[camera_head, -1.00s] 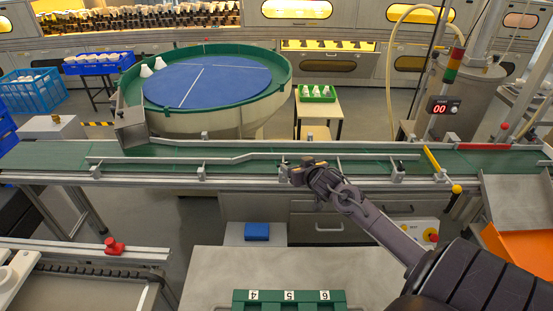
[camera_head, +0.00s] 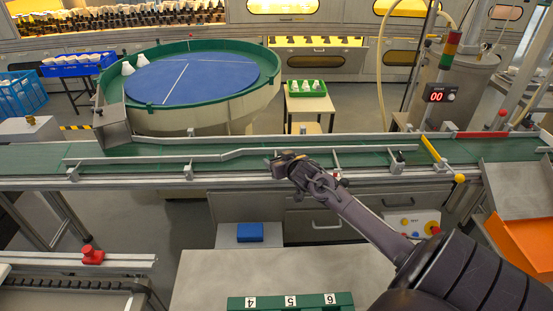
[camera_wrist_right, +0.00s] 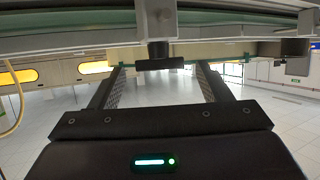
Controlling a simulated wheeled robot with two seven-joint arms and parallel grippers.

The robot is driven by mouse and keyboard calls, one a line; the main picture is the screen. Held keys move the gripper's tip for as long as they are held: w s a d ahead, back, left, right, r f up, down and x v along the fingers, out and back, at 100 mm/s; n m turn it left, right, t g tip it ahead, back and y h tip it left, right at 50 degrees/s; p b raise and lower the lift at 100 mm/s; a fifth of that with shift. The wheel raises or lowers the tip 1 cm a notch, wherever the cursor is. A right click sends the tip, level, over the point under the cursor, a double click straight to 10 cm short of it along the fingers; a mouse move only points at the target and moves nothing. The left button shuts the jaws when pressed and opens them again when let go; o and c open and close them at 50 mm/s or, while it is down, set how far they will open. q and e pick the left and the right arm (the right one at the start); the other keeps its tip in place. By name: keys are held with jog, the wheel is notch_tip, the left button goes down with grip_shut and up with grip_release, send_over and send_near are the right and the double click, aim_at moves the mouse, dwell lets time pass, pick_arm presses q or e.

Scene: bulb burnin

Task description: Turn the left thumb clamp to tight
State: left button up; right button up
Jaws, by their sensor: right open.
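My right gripper (camera_head: 284,164) reaches in from the lower right to the front rail of the green conveyor (camera_head: 130,160). In the right wrist view my right gripper (camera_wrist_right: 160,76) is open, with its two fingers spread apart. A dark knob, which looks like the left thumb clamp (camera_wrist_right: 158,54), hangs below the rail between the fingertips. It is not gripped, and I cannot tell whether a finger touches it. In the head view my gripper hides this clamp. My left gripper is not in view.
A metal guide rail (camera_head: 150,158) runs along the conveyor on several brackets. A yellow bar (camera_head: 431,149) crosses the belt at the right. A green rack (camera_head: 262,303) numbered 4, 5, 6 sits on the near table (camera_head: 215,275). A round blue-topped turntable (camera_head: 190,82) stands behind.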

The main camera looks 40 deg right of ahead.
aim_at(277, 158)
jog(key=shift+x, duration=1.5)
jog(key=c, duration=1)
jog(key=shift+w+a+r+m+g+h+p, duration=0.1)
jog(key=shift+m+g+h+p, duration=0.05)
jog(key=shift+m+h, duration=0.3)
jog(key=shift+a+r+m+g+h+p, duration=0.1)
jog(key=shift+m+g+h+p, duration=0.05)
jog(key=shift+m+h, duration=0.3)
jog(key=shift+d+f+m+g+h, duration=0.1)
jog(key=shift+d+m+g+h, duration=0.1)
jog(key=shift+m+g+h, duration=1.05)
jog(key=shift+t+h, duration=0.25)
jog(key=o, duration=1)
